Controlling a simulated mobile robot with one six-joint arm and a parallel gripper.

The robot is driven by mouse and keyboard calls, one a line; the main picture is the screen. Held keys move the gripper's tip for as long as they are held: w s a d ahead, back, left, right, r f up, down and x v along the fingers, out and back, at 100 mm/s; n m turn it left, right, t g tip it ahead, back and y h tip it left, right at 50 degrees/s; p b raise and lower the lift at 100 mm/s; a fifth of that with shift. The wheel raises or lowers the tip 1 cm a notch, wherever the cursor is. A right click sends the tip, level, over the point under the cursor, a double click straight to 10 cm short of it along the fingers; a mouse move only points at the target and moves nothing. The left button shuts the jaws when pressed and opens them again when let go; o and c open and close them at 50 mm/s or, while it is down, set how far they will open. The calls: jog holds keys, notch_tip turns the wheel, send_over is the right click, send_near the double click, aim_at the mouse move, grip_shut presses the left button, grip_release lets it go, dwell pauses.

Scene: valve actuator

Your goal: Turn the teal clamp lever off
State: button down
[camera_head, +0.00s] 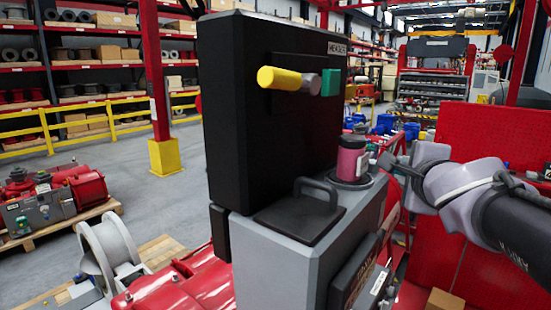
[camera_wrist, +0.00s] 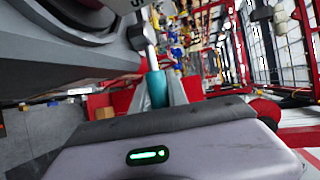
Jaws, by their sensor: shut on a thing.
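The teal clamp lever (camera_wrist: 156,89) shows in the wrist view as a teal grip on a thin metal rod. The rod runs up to a grey machine part with a dark round piece. My gripper (camera_wrist: 166,92) is shut on the teal grip; its body fills the bottom of the wrist view and hides part of the fingers. In the head view my arm reaches in from the right, with its end beside the grey cabinet. The fingers and the held lever cannot be made out clearly there.
A tall black panel (camera_head: 250,130) carries a yellow handle (camera_head: 280,78) and a teal block (camera_head: 330,82). A grey cabinet (camera_head: 270,250) below bears a black handled lid (camera_head: 300,212) and a dark pink cylinder (camera_head: 352,160). A red perforated board (camera_head: 500,140) stands behind my arm.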

jog(key=c, duration=1.3)
grip_release()
jog(key=p+v, duration=0.5)
jog(key=v, duration=1.2)
jog(key=shift+s, duration=0.25)
